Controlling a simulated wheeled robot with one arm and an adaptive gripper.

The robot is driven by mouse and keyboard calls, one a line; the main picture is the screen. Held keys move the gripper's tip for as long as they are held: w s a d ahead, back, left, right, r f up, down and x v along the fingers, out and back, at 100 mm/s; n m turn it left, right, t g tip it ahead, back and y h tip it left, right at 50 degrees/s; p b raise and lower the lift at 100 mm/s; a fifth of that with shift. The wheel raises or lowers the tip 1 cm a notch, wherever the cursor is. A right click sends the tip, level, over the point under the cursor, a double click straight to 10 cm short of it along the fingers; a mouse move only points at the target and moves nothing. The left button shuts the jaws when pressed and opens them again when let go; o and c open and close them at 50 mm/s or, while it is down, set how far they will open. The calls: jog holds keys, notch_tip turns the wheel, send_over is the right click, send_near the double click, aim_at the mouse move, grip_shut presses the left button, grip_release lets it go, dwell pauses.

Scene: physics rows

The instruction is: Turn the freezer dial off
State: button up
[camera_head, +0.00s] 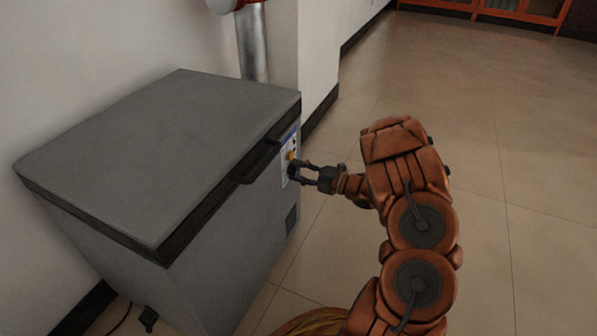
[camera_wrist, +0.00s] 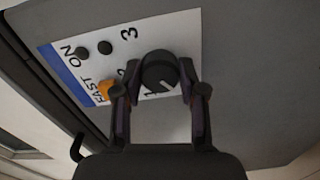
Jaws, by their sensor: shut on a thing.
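The freezer (camera_head: 150,150) is a grey chest with its lid shut, at the left in the head view. Its control panel (camera_head: 289,158) is a white and blue plate on the front face near the right corner. In the wrist view the panel (camera_wrist: 68,62) shows printed words and numbers. The dark round dial (camera_wrist: 160,71) sits on it with a pale pointer line. My gripper (camera_head: 297,167) reaches the panel from the right. In the wrist view my gripper (camera_wrist: 160,85) has a finger on each side of the dial and is shut on it. Part of the markings is hidden behind the fingers.
An orange switch (camera_wrist: 106,89) and two dark round buttons (camera_wrist: 94,48) are beside the dial. The lid handle (camera_head: 256,162) juts out left of the panel. A wall and metal pipe (camera_head: 251,45) stand behind the freezer. The tiled floor (camera_head: 480,110) at right is clear.

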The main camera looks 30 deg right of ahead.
jog(key=o, duration=1.1)
jog(key=shift+a, duration=0.1)
jog(key=shift+o, duration=0.2)
jog(key=v, duration=1.2)
